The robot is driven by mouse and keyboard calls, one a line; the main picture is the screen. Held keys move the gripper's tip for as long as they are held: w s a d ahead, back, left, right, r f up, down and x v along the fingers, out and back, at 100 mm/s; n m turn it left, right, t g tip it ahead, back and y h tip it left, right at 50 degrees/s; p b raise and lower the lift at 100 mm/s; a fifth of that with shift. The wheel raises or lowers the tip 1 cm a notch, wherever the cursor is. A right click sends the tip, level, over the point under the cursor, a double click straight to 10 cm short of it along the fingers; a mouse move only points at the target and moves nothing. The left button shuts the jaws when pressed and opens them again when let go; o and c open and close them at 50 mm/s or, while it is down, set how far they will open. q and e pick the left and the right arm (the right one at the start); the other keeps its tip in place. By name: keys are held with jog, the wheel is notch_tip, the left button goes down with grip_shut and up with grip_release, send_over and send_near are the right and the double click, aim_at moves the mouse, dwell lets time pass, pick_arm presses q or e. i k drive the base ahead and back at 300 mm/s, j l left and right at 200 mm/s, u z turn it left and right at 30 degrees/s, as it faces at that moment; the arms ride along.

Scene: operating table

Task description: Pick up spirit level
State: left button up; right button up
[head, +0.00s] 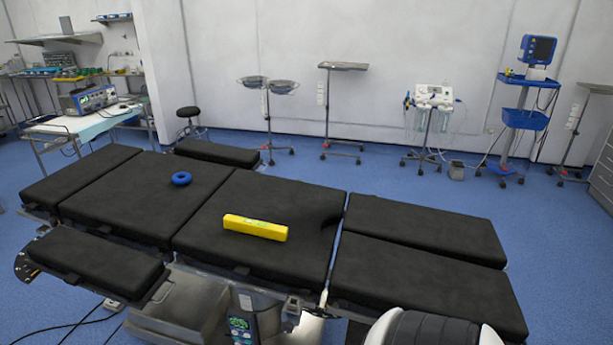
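The spirit level (255,227) is a yellow bar with a small green patch on its top. It lies flat on a black cushion in the middle of the operating table (200,215), slightly slanted, with its right end nearer. Nothing touches it except the cushion. Neither of my grippers shows in the head view.
A blue ring (181,178) lies on the cushion to the left of the level. The black cushions around both are bare. A side cushion (96,262) juts out at the front left. Trolleys and a monitor stand (525,118) stand along the back wall.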

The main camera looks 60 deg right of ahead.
aim_at(255, 227)
jog(key=z, duration=1.55)
